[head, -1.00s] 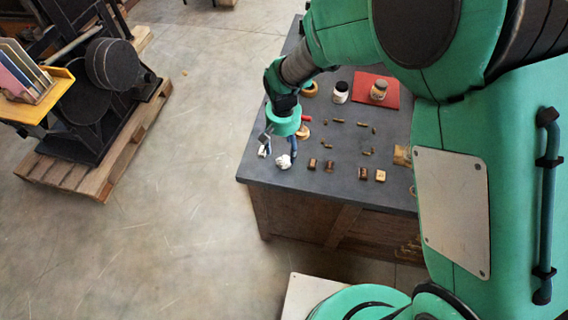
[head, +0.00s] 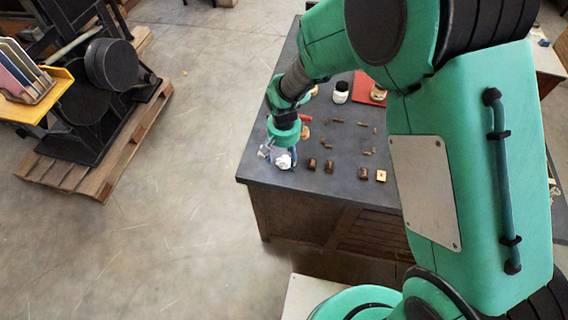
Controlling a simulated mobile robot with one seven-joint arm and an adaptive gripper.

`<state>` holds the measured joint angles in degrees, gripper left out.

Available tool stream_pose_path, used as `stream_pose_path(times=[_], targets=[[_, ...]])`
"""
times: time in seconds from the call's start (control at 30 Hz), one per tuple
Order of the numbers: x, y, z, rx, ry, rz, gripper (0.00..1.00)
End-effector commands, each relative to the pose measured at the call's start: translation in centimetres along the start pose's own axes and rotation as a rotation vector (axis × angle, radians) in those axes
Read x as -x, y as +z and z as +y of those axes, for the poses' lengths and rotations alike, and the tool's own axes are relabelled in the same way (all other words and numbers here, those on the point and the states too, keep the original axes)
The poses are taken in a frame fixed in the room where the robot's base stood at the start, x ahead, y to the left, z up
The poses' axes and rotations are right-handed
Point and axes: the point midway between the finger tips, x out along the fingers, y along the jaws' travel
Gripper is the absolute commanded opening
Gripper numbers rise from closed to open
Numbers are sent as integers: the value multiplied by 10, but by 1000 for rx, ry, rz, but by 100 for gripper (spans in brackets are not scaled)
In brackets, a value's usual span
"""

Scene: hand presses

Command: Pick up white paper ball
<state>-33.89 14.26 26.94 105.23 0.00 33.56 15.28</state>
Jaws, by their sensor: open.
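The white paper ball (head: 283,161) lies on the dark tabletop near its left front corner. My gripper (head: 279,155) points down over it and is open. One finger is to the left of the ball and the other is close to its right side, partly behind it. The ball shows between and in front of the fingers; I cannot tell whether they touch it.
Several small brown blocks (head: 329,165) and small brass-coloured pieces (head: 354,146) lie to the right. A white jar (head: 341,91) and a red mat (head: 362,88) are farther back. The table's front edge (head: 318,198) is close to the ball.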

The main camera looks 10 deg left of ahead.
Motion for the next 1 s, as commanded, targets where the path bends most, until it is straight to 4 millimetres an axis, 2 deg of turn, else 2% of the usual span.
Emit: stream_pose_path(times=[0.1,0.3,0.87,1.0], targets=[[-16,1,1,0,1,-2,64],[-30,0,1,0,0,-1,64],[-30,0,1,0,0,0,64],[-30,0,1,0,0,0,38]])
